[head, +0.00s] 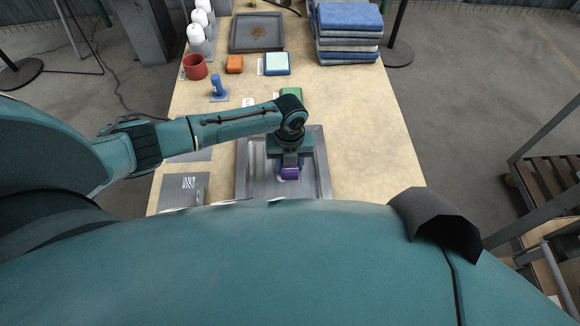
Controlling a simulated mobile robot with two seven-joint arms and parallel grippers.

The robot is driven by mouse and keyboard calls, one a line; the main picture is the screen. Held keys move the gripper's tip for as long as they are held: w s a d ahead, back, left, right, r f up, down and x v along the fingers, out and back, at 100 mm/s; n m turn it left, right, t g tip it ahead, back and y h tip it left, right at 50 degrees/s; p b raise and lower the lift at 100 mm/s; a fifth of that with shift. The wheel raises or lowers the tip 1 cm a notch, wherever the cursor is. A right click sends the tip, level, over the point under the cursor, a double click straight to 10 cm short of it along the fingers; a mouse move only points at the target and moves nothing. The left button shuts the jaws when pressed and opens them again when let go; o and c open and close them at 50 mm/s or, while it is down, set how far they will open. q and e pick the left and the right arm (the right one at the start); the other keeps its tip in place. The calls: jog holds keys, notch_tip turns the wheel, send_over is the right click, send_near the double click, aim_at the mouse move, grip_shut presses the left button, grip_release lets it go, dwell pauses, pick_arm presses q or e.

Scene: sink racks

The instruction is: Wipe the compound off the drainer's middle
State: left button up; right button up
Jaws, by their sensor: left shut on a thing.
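The drainer (317,160) is a grey metal tray with a raised rim, lying near the front of the table. My left gripper (290,163) reaches over its middle and points down. It is shut on a purple block-like wiper (290,173), which is at or just above the drainer's surface; I cannot tell if it touches. Compound on the drainer cannot be made out; the gripper and my body hide part of the middle and the front. My right gripper is not in view.
The table's right side (370,130) is clear.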

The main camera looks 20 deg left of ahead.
pick_arm(q)
jog(key=shift+w+a+f+b, duration=0.1)
jog(key=shift+w+a+b, duration=0.25)
jog(key=shift+w+b, duration=0.25)
jog(key=shift+w+a+f+b, duration=0.1)
jog(key=shift+w+a+b, duration=0.25)
jog(key=shift+w, duration=0.35)
jog(key=shift+w+r, duration=0.15)
jog(key=shift+w, duration=0.1)
jog(key=shift+w+a+b, duration=0.3)
jog(key=shift+w+b, duration=0.2)
jog(key=shift+w, duration=0.05)
jog(key=shift+w+a+b, duration=0.25)
jog(key=shift+w+b, duration=0.25)
jog(key=shift+w+a+b, duration=0.25)
jog(key=shift+w+b, duration=0.05)
jog(key=shift+w, duration=0.2)
jog(key=shift+r, duration=0.1)
jog(key=shift+r, duration=0.1)
notch_tip(320, 180, up, 6)
jog(key=p, duration=0.6)
